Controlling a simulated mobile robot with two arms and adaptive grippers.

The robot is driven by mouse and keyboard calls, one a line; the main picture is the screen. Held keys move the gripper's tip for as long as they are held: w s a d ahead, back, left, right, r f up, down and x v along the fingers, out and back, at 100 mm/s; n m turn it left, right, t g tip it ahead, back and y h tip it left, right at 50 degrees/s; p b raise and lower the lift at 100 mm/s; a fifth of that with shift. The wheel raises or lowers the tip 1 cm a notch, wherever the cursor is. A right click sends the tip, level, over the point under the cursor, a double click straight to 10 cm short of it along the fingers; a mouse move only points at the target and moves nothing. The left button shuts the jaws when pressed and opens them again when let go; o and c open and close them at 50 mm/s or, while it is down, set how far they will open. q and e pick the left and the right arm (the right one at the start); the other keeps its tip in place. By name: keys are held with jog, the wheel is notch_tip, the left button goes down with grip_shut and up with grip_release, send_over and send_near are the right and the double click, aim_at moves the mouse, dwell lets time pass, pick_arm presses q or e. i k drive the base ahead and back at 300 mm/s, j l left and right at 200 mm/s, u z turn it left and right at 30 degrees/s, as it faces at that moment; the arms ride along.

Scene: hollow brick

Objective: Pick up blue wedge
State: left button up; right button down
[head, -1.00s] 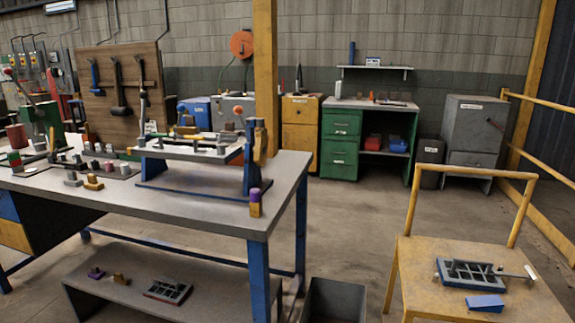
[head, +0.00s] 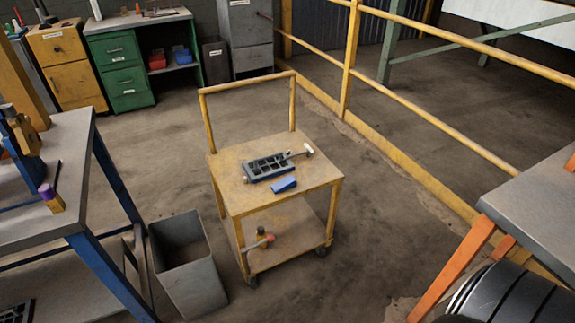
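The blue wedge (head: 283,184) lies on the top shelf of a yellow cart (head: 232,199), near its front edge. A dark hollow brick tray with several cells (head: 268,168) lies just behind it on the same shelf. The wedge and the tray look close, and I cannot tell whether they touch. Neither of my grippers shows in the head view.
A grey bin (head: 190,268) stands left of the cart, beside a workbench with blue legs (head: 110,262). A yellow railing (head: 425,122) runs behind and to the right. An orange-legged table (head: 535,215) stands at right. Floor around the cart's right side is clear.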

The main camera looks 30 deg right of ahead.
aim_at(289, 182)
jog(key=z, duration=1)
